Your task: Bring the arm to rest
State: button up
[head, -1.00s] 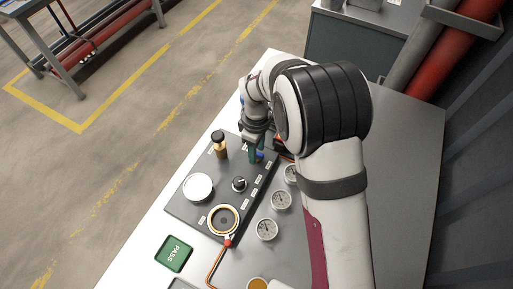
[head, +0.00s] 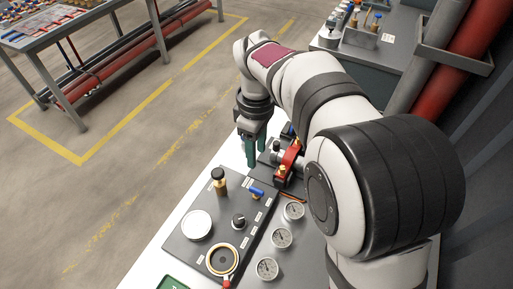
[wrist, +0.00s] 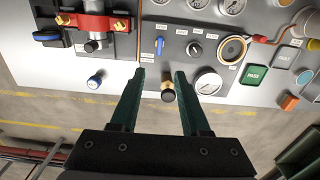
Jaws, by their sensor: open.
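My gripper (head: 252,147) hangs above the far left edge of the bench, fingers pointing down. Its two green fingers are apart with nothing between them, as the wrist view (wrist: 158,84) also shows. The control panel (head: 183,253) lies in front of it on the bench. On the panel are a brass fitting with a black cap (head: 219,182), a blue lever (head: 256,192), a black knob (head: 238,222) and a white-faced gauge (head: 196,225). The fingers are clear of the panel parts. My arm hides part of the bench on the right.
A red pump fitting (head: 289,162) stands just right of my gripper. Several small gauges (head: 281,238) line the bench. A green PASS plate (wrist: 255,75) shows in the wrist view. A second workbench (head: 75,30) stands far left. The floor between is clear.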

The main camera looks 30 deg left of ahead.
jog(key=shift+d+r, duration=0.1)
dwell(0.3)
jog(key=s+d+r+m, duration=0.1)
jog(key=s+d+m, duration=0.35)
jog(key=d, duration=0.25)
jog(key=s+d+r+m+y, duration=0.1)
jog(key=s+d+r+m, duration=0.15)
jog(key=d+m, duration=0.4)
jog(key=s+d+m, duration=0.4)
jog(key=d+m, duration=0.1)
jog(key=d, duration=0.3)
jog(key=s+d+f+m, duration=0.3)
jog(key=s+m, duration=0.4)
jog(key=s, duration=0.1)
jog(key=shift+s+d+m+y, duration=0.2)
jog(key=shift+s+m+y, duration=0.15)
jog(key=shift+m+y, duration=0.05)
